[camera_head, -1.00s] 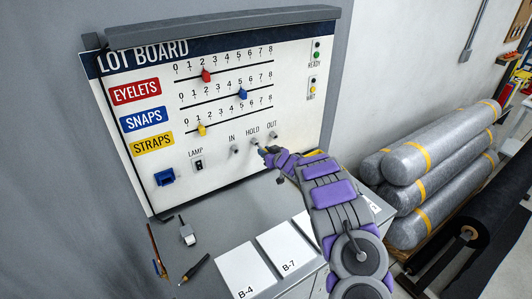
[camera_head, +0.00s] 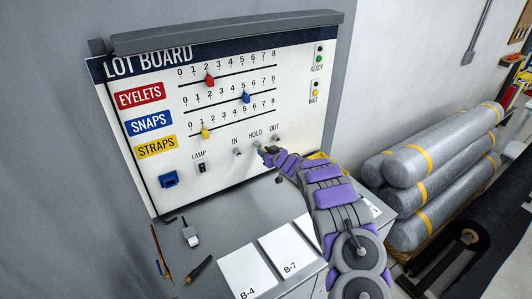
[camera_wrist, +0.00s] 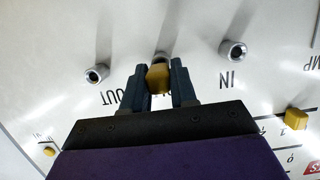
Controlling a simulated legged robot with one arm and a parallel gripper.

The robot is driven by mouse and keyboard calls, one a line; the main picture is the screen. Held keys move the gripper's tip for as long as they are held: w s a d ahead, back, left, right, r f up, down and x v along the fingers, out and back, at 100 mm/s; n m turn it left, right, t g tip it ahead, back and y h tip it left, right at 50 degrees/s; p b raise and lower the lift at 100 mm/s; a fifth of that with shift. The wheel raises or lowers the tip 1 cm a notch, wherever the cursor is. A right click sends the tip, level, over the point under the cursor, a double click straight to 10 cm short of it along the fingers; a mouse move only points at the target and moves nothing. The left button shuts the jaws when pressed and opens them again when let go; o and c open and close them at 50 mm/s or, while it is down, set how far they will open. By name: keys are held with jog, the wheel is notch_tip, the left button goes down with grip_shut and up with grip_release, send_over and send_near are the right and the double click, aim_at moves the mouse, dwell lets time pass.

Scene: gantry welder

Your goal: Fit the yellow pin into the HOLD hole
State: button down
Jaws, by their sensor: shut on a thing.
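My gripper (camera_head: 264,152) is at the lower right of the lot board (camera_head: 222,135), in front of the HOLD position. In the wrist view, my gripper (camera_wrist: 159,85) is shut on the yellow pin (camera_wrist: 158,78), with one dark finger on each side. The metal rim of the HOLD hole (camera_wrist: 162,57) shows just beyond the pin, in line with it. The pin's front end is hidden, so I cannot tell whether it is inside the hole. The HOLD label (camera_head: 255,133) is readable in the head view.
The IN hole (camera_wrist: 232,51) and OUT hole (camera_wrist: 97,74) flank HOLD; the wrist view is upside down. Slider knobs sit left on the board, including a yellow one (camera_head: 205,133). Below lie white cards (camera_head: 247,272) on the grey bench.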

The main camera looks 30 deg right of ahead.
jog(key=shift+w+p, duration=0.75)
jog(key=shift+p, duration=0.1)
jog(key=c, duration=0.8)
grip_release()
jog(key=shift+s, duration=0.45)
jog(key=b+v, duration=0.2)
jog(key=v, duration=1.4)
jog(key=shift+s, duration=0.2)
jog(key=shift+d+r, duration=0.1)
jog(key=shift+r, duration=0.1)
